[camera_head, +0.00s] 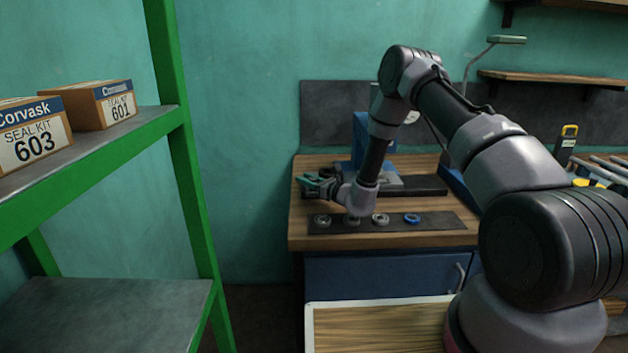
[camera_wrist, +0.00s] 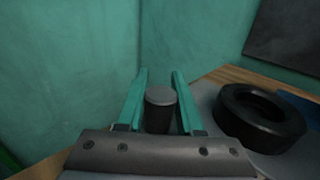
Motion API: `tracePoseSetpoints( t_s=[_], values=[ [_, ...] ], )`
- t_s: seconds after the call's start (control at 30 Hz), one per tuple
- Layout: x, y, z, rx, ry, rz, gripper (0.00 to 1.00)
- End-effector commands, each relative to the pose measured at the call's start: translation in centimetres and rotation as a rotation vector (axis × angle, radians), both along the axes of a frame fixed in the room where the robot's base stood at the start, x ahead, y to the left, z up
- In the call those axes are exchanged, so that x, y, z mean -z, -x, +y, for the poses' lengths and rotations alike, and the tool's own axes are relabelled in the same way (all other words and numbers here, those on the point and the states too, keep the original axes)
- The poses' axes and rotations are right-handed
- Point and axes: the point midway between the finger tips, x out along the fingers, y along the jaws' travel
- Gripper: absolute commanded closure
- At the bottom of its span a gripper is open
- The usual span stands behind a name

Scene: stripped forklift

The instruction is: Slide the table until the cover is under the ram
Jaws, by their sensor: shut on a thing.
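My gripper (camera_head: 314,184) is at the left end of the bench, left of the blue press (camera_head: 360,142). In the wrist view its green fingers (camera_wrist: 158,98) are shut on a dark upright knob (camera_wrist: 160,108) with a grey top. A grey plate (camera_wrist: 207,98), which looks like the sliding table, lies to the right of the fingers. A thick black ring-shaped part, probably the cover (camera_wrist: 262,118), sits on that plate, apart from the fingers. In the head view my arm hides part of the table and press. I cannot make out the ram.
A dark mat (camera_head: 440,221) with several small rings, one a blue ring (camera_head: 412,219), lies along the front of the wooden bench (camera_head: 300,240). A green shelf rack (camera_head: 190,170) with seal kit boxes (camera_head: 103,104) stands at the left. The teal wall is close behind.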

Motion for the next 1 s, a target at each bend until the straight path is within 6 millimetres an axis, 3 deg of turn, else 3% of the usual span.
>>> tracePoseSetpoints(
  t_s=[0.37, 0.4, 0.47, 0.83, 1.0],
  values=[
    [0.0, 0.2, 0.7, -0.008, -0.001, 0.000, 1.00],
    [0.0, 0.2, 0.7, -0.008, -0.002, 0.001, 0.53],
    [0.0, 0.2, 0.7, -0.008, -0.002, 0.001, 0.34],
    [0.0, 0.3, 0.1, -0.003, -0.001, 0.001, 0.34],
    [0.1, 2.0, -1.7, -0.001, -0.001, 0.005, 0.34]
  ],
)
